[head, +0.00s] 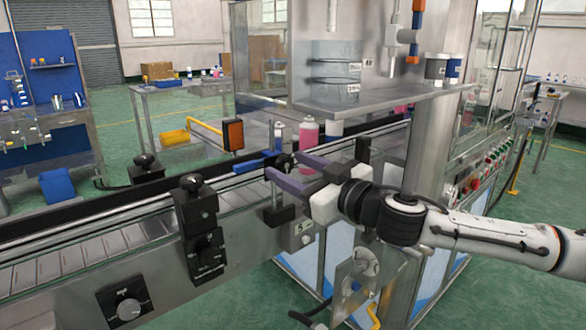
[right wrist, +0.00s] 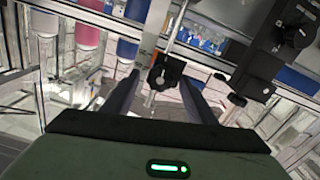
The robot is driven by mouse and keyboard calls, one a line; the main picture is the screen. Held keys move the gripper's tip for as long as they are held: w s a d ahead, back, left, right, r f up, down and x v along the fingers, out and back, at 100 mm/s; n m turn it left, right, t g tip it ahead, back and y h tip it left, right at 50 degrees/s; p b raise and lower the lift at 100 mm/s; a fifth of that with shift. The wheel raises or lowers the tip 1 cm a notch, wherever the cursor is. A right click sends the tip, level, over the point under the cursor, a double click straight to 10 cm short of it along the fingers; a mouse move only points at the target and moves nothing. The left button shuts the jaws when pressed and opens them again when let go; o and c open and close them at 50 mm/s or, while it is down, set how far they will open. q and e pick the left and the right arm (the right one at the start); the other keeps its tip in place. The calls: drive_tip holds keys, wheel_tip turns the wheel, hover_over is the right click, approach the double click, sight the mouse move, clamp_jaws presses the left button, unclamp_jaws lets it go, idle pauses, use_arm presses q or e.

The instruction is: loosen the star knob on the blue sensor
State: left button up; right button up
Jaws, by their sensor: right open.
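In the right wrist view a black clamp part (right wrist: 166,72) on a metal rod shows between the open fingers (right wrist: 158,77). I cannot tell whether the fingers touch it. My left gripper is not in view.
The pink can (head: 309,134) stands on the conveyor behind my right fingers. An orange-faced sensor (head: 233,134) is on the conveyor's far side. A black knobbed bracket (head: 195,205) is mounted on the near rail. A metal shelf (head: 385,96) overhangs above my right gripper.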

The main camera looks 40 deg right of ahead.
drive_tip(key=c, duration=1)
drive_tip(key=shift+c, duration=0.2)
